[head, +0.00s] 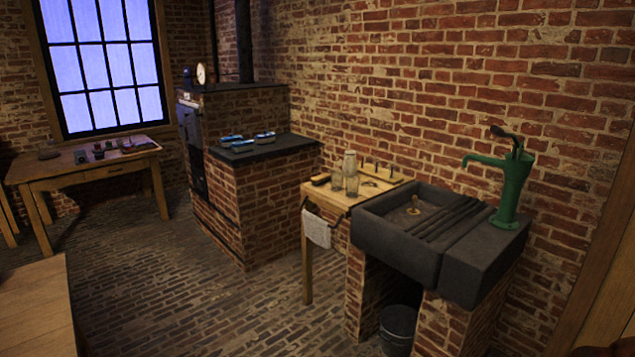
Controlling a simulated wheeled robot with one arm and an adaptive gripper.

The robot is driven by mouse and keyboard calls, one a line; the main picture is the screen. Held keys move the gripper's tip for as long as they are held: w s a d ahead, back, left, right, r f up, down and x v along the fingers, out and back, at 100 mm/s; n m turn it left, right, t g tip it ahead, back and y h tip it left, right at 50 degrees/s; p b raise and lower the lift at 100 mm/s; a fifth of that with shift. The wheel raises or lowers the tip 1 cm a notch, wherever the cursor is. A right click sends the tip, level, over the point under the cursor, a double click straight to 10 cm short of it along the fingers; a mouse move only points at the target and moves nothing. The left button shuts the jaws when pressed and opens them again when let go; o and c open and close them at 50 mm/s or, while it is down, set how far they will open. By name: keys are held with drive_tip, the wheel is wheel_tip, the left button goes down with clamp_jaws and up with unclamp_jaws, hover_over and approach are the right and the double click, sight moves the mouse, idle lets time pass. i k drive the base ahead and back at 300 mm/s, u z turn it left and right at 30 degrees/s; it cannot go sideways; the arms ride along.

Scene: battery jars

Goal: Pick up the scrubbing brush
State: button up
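What looks like the scrubbing brush (320,180) is a small, dark, low object. It lies at the left end of the wooden drainboard (341,197), left of the glass jars. It is too small in the head view to make out its bristles or handle. My gripper is not recognisable in the head view, so its distance from the brush does not show.
Glass jars (352,184) stand close to the brush. A dark stone sink (398,239) with a green pump (513,187) adjoins the drainboard. A cloth (316,228) hangs at its front. A bucket (398,328) stands underneath. Brick floor (190,300) is open in front.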

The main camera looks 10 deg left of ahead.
sight(316, 181)
drive_tip(key=u, duration=0.6)
drive_tip(key=i, duration=3.4)
drive_tip(key=u, duration=1.4)
